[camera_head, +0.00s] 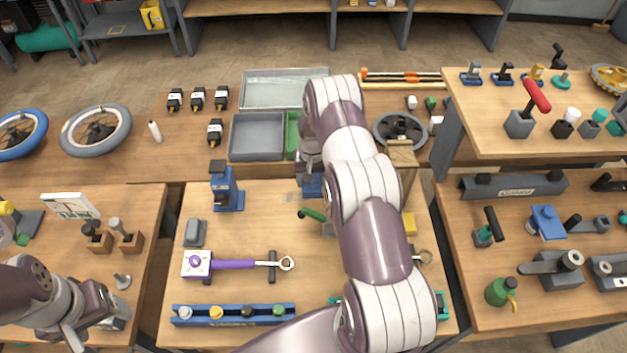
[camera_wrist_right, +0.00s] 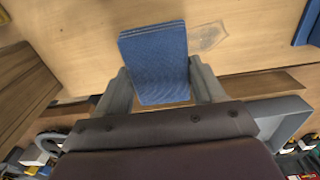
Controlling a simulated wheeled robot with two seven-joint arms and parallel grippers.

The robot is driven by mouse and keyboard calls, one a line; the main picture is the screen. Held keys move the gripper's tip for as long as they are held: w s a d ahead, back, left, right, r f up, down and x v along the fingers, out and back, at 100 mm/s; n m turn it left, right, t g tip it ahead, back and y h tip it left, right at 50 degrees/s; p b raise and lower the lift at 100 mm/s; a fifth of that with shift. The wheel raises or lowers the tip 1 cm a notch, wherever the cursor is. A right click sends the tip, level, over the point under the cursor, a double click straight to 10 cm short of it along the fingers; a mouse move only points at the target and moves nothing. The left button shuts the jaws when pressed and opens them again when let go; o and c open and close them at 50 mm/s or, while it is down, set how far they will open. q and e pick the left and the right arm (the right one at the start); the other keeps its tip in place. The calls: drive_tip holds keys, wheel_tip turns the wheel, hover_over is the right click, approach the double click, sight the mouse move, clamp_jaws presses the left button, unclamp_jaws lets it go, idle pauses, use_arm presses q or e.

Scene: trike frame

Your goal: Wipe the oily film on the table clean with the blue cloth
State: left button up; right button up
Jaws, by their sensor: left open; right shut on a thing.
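The blue cloth (camera_wrist_right: 156,62) is held between the two fingers of my right gripper (camera_wrist_right: 163,88) in the right wrist view. It spreads forward from the fingers over the wooden table; I cannot tell whether it touches the surface. The oily film (camera_wrist_right: 208,38) is a faint, glossy, irregular patch on the table, just right of the cloth's far end. In the head view, my right arm hides most of its gripper, and a bit of the blue cloth (camera_head: 312,187) shows below it. My left gripper (camera_head: 92,322) is open and empty at the lower left.
On the middle table (camera_head: 245,232) stand a blue clamp (camera_head: 226,188), a purple-handled tool (camera_head: 233,264) and a blue rack of knobs (camera_head: 233,315). A grey tray (camera_head: 257,136) sits behind. A raised shelf (camera_head: 490,125) stands to the right. Bare wood lies left of my right arm.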

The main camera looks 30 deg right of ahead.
drive_tip(key=shift+d+r+p, duration=0.1)
drive_tip(key=shift+r+p, duration=0.3)
drive_tip(key=shift+r, duration=0.85)
